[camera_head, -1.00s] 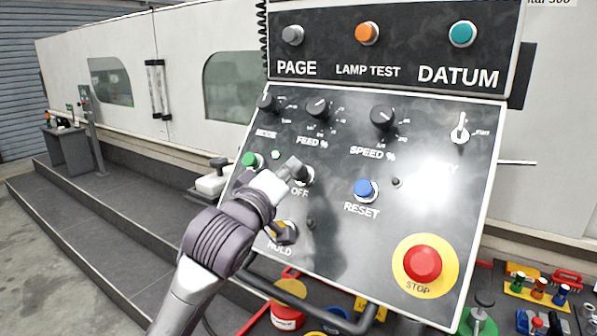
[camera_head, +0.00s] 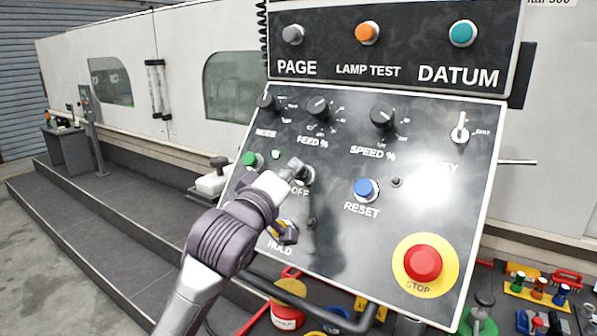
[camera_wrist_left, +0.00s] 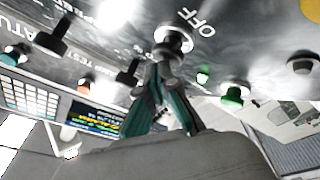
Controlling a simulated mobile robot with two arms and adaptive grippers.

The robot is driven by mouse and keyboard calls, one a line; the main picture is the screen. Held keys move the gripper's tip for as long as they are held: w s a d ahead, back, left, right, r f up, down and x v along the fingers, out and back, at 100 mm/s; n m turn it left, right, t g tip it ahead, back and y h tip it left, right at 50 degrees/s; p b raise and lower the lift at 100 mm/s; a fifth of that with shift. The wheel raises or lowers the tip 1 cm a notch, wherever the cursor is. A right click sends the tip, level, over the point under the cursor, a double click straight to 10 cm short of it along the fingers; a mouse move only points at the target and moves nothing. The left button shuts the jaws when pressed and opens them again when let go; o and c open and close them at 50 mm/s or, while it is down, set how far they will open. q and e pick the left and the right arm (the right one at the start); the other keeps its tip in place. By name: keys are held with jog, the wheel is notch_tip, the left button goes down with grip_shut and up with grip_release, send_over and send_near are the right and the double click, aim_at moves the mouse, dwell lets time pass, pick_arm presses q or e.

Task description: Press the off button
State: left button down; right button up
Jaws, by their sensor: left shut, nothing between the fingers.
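In the left wrist view the same off button (camera_wrist_left: 174,40) stands beside the OFF label, just beyond the fingertips. My left gripper (camera_head: 297,168) is shut and empty, with its tips at the button. In the left wrist view the gripper's fingertips (camera_wrist_left: 163,72) overlap the lower edge of the button. I cannot tell for sure whether they touch it. My right gripper is not in view.
A green button (camera_head: 249,159) lies left of the gripper and a blue RESET button (camera_head: 366,189) to the right. A red STOP button (camera_head: 422,263) is at the lower right. Knobs (camera_head: 318,108) line the panel above. A handle bar (camera_head: 300,306) runs below.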

pick_arm(q)
jog(key=shift+w+d+f, duration=0.1)
jog(key=shift+w+f, duration=0.05)
jog(key=shift+f, duration=0.05)
dwell(0.4)
jog(key=shift+r, duration=0.1)
jog(key=shift+s+a+r+p, duration=0.4)
jog(key=shift+s+r+p, duration=0.1)
jog(key=shift+s+p, duration=0.15)
jog(key=shift+w, duration=0.1)
jog(key=s+a+r+p, duration=0.2)
jog(key=s+r+p, duration=0.1)
jog(key=shift+s+a, duration=0.1)
jog(key=shift+a, duration=0.1)
dwell(0.8)
